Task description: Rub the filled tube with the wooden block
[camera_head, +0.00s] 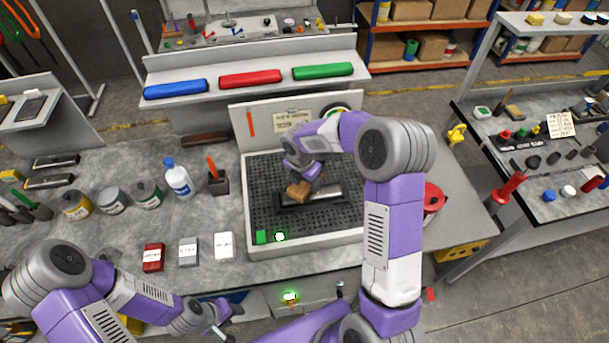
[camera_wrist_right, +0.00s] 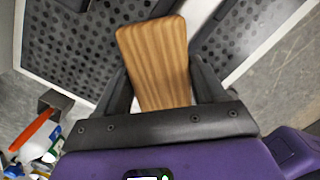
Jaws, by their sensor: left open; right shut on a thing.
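The wooden block (camera_head: 298,191) is light brown and is held by my right gripper (camera_head: 301,174) over the perforated tray. It also shows in the right wrist view (camera_wrist_right: 155,60), clamped between the two dark fingers. The tube is not clearly seen in the right wrist view. My left gripper (camera_head: 222,326) is open and empty, low at the bench's front edge.
The perforated tray (camera_head: 247,205) has a pale rim and a back panel (camera_head: 245,120). Red, grey and white boxes (camera_head: 188,251), a white bottle (camera_head: 177,177) and several cans (camera_head: 112,201) stand to its left. A red round container (camera_head: 433,198) is on its right.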

